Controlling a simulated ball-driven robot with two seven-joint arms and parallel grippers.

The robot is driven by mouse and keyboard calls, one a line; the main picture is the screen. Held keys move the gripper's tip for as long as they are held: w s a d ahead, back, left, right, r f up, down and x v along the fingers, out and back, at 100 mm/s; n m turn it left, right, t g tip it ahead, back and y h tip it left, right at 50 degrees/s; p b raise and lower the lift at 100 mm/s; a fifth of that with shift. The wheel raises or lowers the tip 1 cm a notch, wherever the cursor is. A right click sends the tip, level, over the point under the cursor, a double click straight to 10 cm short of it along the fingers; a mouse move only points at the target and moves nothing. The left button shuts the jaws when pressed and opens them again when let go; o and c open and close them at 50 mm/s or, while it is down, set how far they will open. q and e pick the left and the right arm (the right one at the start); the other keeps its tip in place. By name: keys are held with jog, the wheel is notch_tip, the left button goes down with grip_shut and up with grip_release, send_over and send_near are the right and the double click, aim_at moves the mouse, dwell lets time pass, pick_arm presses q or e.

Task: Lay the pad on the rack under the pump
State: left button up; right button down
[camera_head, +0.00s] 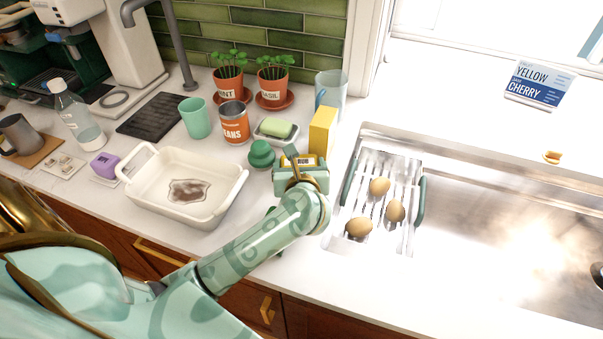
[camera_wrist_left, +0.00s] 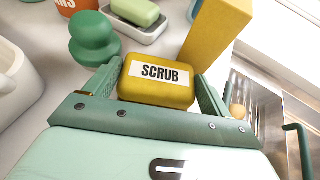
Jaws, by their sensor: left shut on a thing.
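The pad (camera_head: 303,160) is a small yellow block with a white label; in the left wrist view the label on the pad (camera_wrist_left: 158,90) reads SCRUB. My left gripper (camera_head: 300,172) is shut on it, with one green finger on each side. The pad is over the counter, left of the sink; whether it touches the counter is unclear. A dark slatted rack (camera_head: 155,115) lies at the back left, by a grey pipe (camera_head: 180,45) with a bent spout. I cannot tell for certain that this pipe is the pump. My right gripper is out of view.
A tall yellow box (camera_head: 322,131), a green knobbed object (camera_head: 262,154) and a soap dish (camera_head: 276,138) stand close around the gripper. A white baking dish (camera_head: 160,200), a teal cup (camera_head: 195,118) and a tin (camera_head: 235,123) lie leftward. A metal sink rack (camera_head: 382,165) holds brown rounded items.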

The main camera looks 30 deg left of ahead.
pick_arm(q)
jog(key=shift+f, duration=0.35)
jog(key=o, duration=0.9)
